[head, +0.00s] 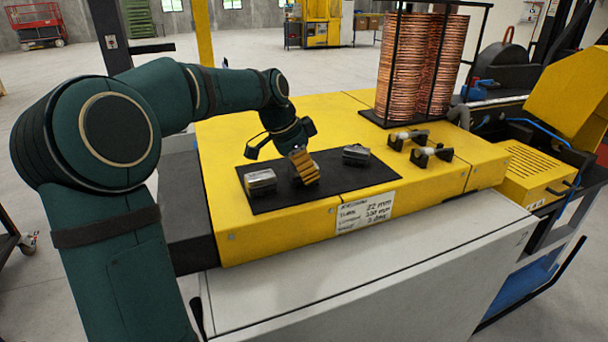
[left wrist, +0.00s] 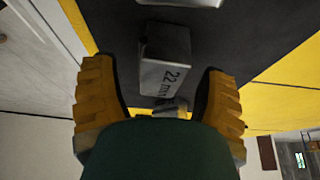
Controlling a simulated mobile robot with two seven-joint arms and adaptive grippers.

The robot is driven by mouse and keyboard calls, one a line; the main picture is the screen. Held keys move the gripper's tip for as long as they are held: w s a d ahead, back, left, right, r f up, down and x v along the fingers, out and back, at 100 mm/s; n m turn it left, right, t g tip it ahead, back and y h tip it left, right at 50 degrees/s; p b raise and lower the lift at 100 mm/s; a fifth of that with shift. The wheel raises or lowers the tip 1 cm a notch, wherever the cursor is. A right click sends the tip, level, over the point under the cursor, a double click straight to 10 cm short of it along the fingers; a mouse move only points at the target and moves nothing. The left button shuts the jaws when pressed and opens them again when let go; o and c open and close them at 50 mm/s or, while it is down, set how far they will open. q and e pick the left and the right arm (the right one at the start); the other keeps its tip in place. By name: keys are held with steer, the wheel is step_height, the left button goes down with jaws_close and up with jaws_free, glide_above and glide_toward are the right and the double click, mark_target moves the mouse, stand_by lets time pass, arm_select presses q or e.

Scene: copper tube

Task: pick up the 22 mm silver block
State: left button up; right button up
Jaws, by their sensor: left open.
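The silver block marked "22 mm" (left wrist: 165,52) lies on the black mat (head: 333,182) and shows its label in the left wrist view. My left gripper (head: 304,168) is open, its yellow ribbed fingers pointing down over the middle of the mat. In the left wrist view the block appears between the two fingers (left wrist: 160,70), with a gap on each side. In the head view the gripper hides most of the spot where this block lies. One silver block (head: 260,181) lies left of the gripper and another (head: 356,154) lies to its right. My right gripper is out of view.
The mat lies on a yellow machine top (head: 235,235) with a white label card (head: 364,212) on its front. Black-and-silver clamp-like fittings (head: 431,155) stand right of the mat. Tall copper coils (head: 437,65) stand behind them. The yellow surface in front of the mat is clear.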

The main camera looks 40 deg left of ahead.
arm_select(q)
jaws_close()
